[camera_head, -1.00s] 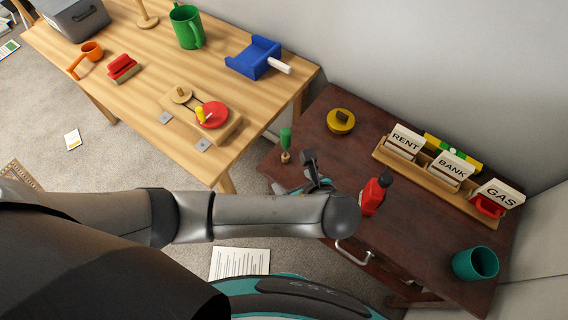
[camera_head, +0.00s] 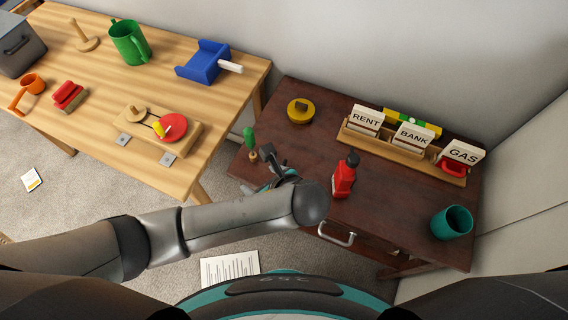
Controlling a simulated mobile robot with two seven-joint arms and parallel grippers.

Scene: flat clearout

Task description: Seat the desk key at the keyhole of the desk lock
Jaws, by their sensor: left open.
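My left gripper (camera_head: 270,166) is at the left front part of the dark desk (camera_head: 300,150), close to the right of a small green-topped object (camera_head: 249,138) with a brown round base. Its fingers are small and partly hidden behind my forearm; it is open, and I see nothing held. I cannot pick out the desk key for certain. The desk lock and its keyhole do not show clearly; my arm covers part of the desk's front edge. A drawer handle (camera_head: 337,236) shows below that edge. My right gripper is not in view.
A red bottle (camera_head: 344,176) stands right of my left gripper. A yellow round object (camera_head: 300,110), a letter rack (camera_head: 385,149) and a teal cup (camera_head: 451,223) are on the dark desk. A light wooden table (camera_head: 205,102) with several objects stands at left.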

